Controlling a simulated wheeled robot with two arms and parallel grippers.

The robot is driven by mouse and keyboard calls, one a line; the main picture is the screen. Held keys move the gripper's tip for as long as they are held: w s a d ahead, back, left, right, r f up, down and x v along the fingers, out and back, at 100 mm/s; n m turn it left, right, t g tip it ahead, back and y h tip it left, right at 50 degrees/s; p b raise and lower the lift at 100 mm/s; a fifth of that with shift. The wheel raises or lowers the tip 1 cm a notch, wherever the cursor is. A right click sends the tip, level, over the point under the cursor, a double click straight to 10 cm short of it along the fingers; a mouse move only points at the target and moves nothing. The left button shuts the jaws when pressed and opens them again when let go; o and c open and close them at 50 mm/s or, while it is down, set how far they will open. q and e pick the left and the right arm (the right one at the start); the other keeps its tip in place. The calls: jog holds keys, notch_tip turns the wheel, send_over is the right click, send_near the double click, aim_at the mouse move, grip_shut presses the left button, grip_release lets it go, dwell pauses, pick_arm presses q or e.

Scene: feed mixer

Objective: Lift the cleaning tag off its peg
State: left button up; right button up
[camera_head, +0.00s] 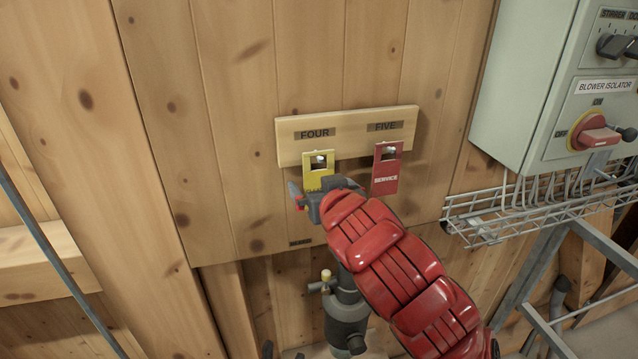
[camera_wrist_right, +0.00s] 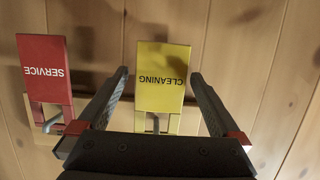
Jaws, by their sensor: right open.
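The yellow cleaning tag (camera_head: 318,168) hangs on a peg under the label FOUR on a wooden board (camera_head: 352,148). In the right wrist view the cleaning tag (camera_wrist_right: 163,76) shows upside down between my two fingers. My right gripper (camera_head: 303,196) is in front of the tag's lower part and hides it in the head view. The right gripper (camera_wrist_right: 160,85) is open, with a finger on each side of the tag and a visible gap to both. I cannot tell whether the fingertips reach the tag's depth. My left gripper is not in view.
A red service tag (camera_head: 386,172) hangs under FIVE, close beside the cleaning tag; it also shows in the wrist view (camera_wrist_right: 45,65). At right are a blower isolator box (camera_head: 530,90) and a wire cable tray (camera_head: 540,208). A valve (camera_head: 326,282) is below the board.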

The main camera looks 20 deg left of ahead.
jog(key=c, duration=1.3)
jog(key=shift+r, duration=0.2)
jog(key=shift+r, duration=0.55)
